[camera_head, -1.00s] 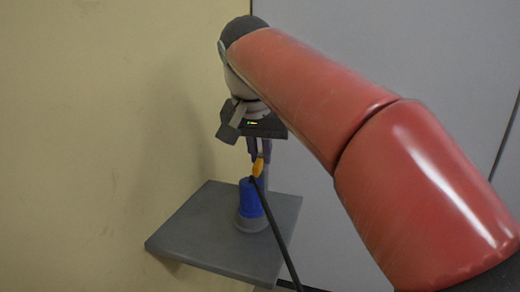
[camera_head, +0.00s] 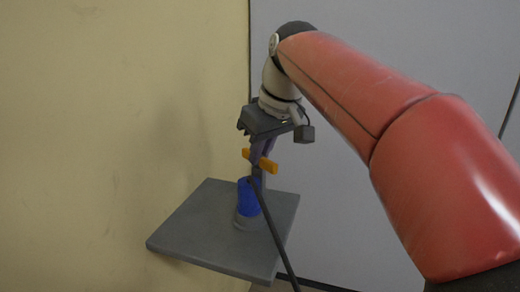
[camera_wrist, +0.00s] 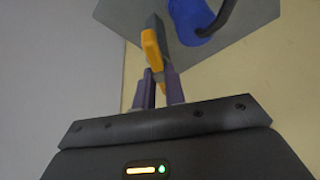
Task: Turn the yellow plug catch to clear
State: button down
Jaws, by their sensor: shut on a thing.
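The yellow plug catch (camera_head: 268,165) is a short bar above the blue plug (camera_head: 246,199), lying crosswise in the head view with its right end slightly lower. My gripper (camera_head: 260,154) reaches down from above with its purple-grey fingers shut on the catch. In the wrist view the catch (camera_wrist: 151,48) is seen nearly end-on at the fingertips (camera_wrist: 158,78), which partly hide it. The blue plug (camera_wrist: 188,16) shows beside it there. The plug stands upright in a grey round socket (camera_head: 249,222).
The socket sits on a grey square plate (camera_head: 195,235) beside a yellowish wall (camera_head: 110,110). A black cable (camera_head: 276,235) runs from the plug down past the plate's front edge. A grey wall (camera_head: 400,50) is behind my arm.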

jog(key=n+g, duration=0.1)
jog(key=n, duration=0.2)
jog(key=n+g+y, duration=0.1)
jog(key=n, duration=0.2)
jog(key=shift+w, duration=0.15)
jog(key=shift+y, duration=0.3)
jog(key=c, duration=1.5)
grip_release()
jog(key=shift+o, duration=0.2)
jog(key=shift+d+r, duration=0.1)
jog(key=v, duration=0.7)
jog(key=shift+r, duration=0.35)
jog(key=shift+d, duration=0.1)
